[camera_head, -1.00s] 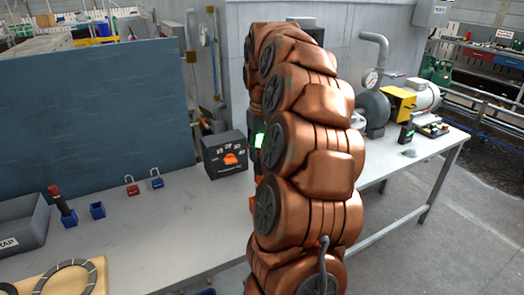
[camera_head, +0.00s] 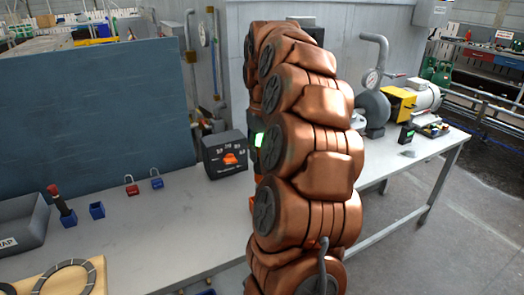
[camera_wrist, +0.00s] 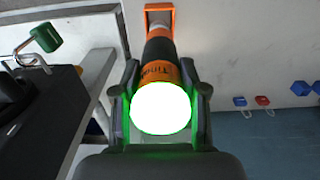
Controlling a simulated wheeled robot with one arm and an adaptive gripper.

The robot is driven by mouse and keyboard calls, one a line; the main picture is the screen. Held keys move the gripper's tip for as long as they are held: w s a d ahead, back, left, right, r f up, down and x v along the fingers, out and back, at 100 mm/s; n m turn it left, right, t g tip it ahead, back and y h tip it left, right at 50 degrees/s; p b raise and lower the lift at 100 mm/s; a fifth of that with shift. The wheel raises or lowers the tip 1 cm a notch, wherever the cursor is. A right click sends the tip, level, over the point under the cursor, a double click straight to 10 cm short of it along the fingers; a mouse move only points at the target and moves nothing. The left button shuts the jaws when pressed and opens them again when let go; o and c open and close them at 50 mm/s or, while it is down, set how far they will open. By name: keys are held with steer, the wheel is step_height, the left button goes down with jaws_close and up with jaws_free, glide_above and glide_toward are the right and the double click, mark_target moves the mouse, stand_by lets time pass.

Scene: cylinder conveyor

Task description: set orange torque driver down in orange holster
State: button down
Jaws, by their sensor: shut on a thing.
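The orange torque driver (camera_wrist: 158,73) is in the wrist view, with a black band and a bright white glowing end facing the camera. My gripper (camera_wrist: 160,82) is shut on it, one finger on each side. The orange holster (camera_wrist: 173,13) is at the top of the wrist view, a square orange frame on the pale table. The driver's far end points at the holster and overlaps its opening. I cannot tell how deep it is.
A black dial box (camera_head: 225,154) stands just left of my arm on the grey table (camera_head: 170,235). Red (camera_head: 131,185) and blue (camera_head: 156,179) padlocks, blue holders (camera_head: 97,210) and a grey bin (camera_head: 24,224) are farther left. A green padlock (camera_wrist: 46,37) shows in the wrist view.

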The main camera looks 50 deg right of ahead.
steer(key=shift+f, duration=0.15)
steer(key=shift+f+b, duration=1.5)
steer(key=shift+f, duration=1.25)
steer(key=shift+f+b, duration=0.95)
steer(key=shift+f, duration=0.45)
steer(key=c, duration=0.5)
jaws_free()
steer(key=shift+c, duration=0.2)
